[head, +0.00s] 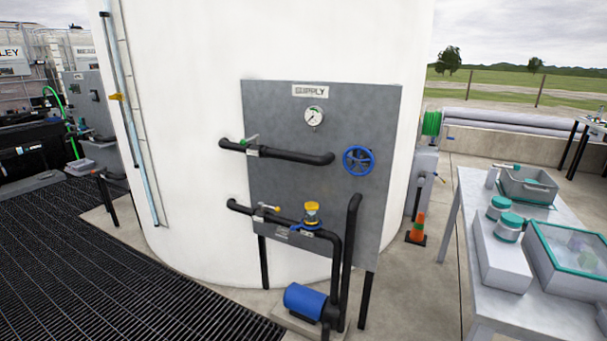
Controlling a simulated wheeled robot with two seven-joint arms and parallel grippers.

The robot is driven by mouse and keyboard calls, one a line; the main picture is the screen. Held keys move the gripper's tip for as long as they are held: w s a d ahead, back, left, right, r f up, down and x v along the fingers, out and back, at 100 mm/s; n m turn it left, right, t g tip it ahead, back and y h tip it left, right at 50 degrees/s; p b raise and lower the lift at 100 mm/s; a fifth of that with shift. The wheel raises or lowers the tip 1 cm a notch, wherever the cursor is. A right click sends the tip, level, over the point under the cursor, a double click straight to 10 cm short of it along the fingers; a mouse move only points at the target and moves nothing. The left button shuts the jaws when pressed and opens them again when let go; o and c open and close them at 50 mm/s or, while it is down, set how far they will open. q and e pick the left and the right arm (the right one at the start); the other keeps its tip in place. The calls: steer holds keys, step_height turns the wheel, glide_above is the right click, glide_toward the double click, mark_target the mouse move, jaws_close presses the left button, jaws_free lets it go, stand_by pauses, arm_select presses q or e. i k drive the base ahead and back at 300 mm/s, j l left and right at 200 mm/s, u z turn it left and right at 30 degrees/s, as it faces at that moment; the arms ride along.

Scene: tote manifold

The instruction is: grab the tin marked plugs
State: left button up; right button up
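Two round tins with teal lids stand near the left side of the grey table at the right of the head view. The nearer tin (509,228) is on or right beside a white block, and the farther tin (498,207) is just behind it. Both have pale bodies, and any marking is too small to read, so I cannot tell which one says plugs. Neither of my grippers is in view.
The table (461,230) also bears a white block (502,262), a clear-lidded box with a teal rim (541,261) and an open grey tote (513,186). The supply panel (376,118) and an orange cone (418,228) stand left of it.

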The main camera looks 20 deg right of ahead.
mark_target(505, 233)
steer(key=i+z, duration=0.2)
steer(key=z, duration=0.25)
steer(key=i+z, duration=0.2)
steer(key=z, duration=0.3)
steer(key=i+z, duration=0.2)
steer(key=z, duration=0.25)
steer(key=i+j+z, duration=0.2)
steer(key=z, duration=0.25)
steer(key=i+j+z, duration=0.15)
steer(key=z, duration=0.35)
